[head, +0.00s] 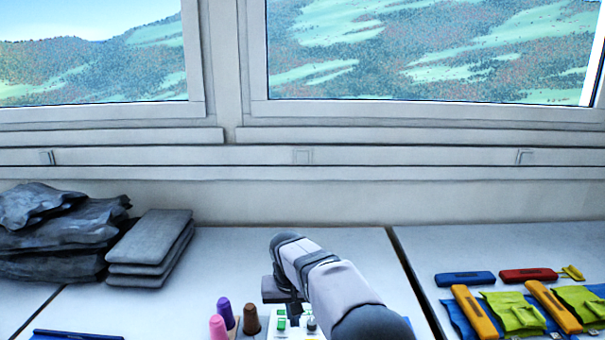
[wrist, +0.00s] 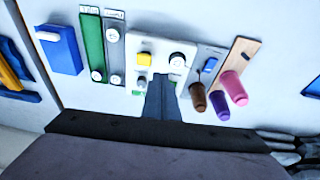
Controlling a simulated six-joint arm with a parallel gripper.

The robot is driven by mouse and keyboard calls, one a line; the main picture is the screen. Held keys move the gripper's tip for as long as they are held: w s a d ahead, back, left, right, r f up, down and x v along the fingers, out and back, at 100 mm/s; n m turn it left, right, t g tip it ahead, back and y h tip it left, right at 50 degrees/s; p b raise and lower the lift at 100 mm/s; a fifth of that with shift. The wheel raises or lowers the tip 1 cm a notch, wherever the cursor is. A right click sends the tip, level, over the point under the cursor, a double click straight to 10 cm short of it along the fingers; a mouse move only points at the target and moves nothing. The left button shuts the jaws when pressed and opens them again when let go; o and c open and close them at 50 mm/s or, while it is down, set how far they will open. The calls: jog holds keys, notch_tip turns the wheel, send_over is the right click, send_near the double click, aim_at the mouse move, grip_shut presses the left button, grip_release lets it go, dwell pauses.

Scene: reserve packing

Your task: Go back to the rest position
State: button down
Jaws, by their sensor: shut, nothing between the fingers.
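My gripper (wrist: 161,84) is shut and empty in the wrist view, its fingers together over the lower part of a white panel (wrist: 146,54) with a yellow block and a round knob. In the head view my gripper (head: 293,312) points down over the middle of the table, near the picture's bottom edge. My arm hides part of the table there. Brown (head: 250,320), purple (head: 225,313) and pink (head: 217,328) pegs stand just left of it. I cannot tell how high the fingertips are above the panel.
Grey folded pads (head: 150,250) and dark bags (head: 60,235) lie at the left. On the right table are blue (head: 465,278), red (head: 528,275) and orange (head: 475,312) cases and green pouches (head: 513,314). The table (head: 335,240) behind my gripper is clear up to the window wall.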

jog(key=s+d+f+g, duration=0.1)
jog(key=s+d, duration=0.4)
jog(key=s, duration=0.5)
jog(key=s+d+f+g, duration=0.1)
jog(key=s+d+f, duration=0.2)
jog(key=s+d, duration=0.3)
jog(key=s+d+f, duration=0.2)
jog(key=s+d, duration=0.4)
jog(key=s, duration=1)
jog(key=shift+g, duration=0.4)
